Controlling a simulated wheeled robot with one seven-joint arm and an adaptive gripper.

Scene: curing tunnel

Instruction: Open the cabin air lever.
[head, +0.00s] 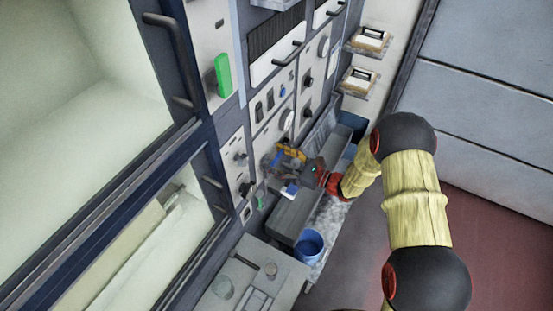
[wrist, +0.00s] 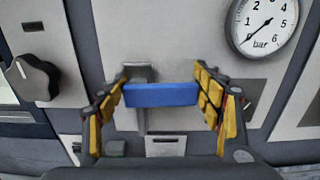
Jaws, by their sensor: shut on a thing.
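A blue lever handle (wrist: 160,95) on a grey metal mount (wrist: 140,74) sits in the middle of the wrist view, on a light grey panel. My gripper (wrist: 161,86) has its yellow-padded fingers at both ends of the blue handle and is shut on it. The handle lies about level across the picture. In the head view my gripper (head: 287,157) is at the lower part of the panel wall, and its fingers hide the lever there.
A bar gauge (wrist: 261,24) is at upper right and a black knob (wrist: 33,77) at left in the wrist view. In the head view, a grey bench (head: 294,217) and blue bucket (head: 309,246) stand below my gripper. Open floor (head: 480,240) lies right.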

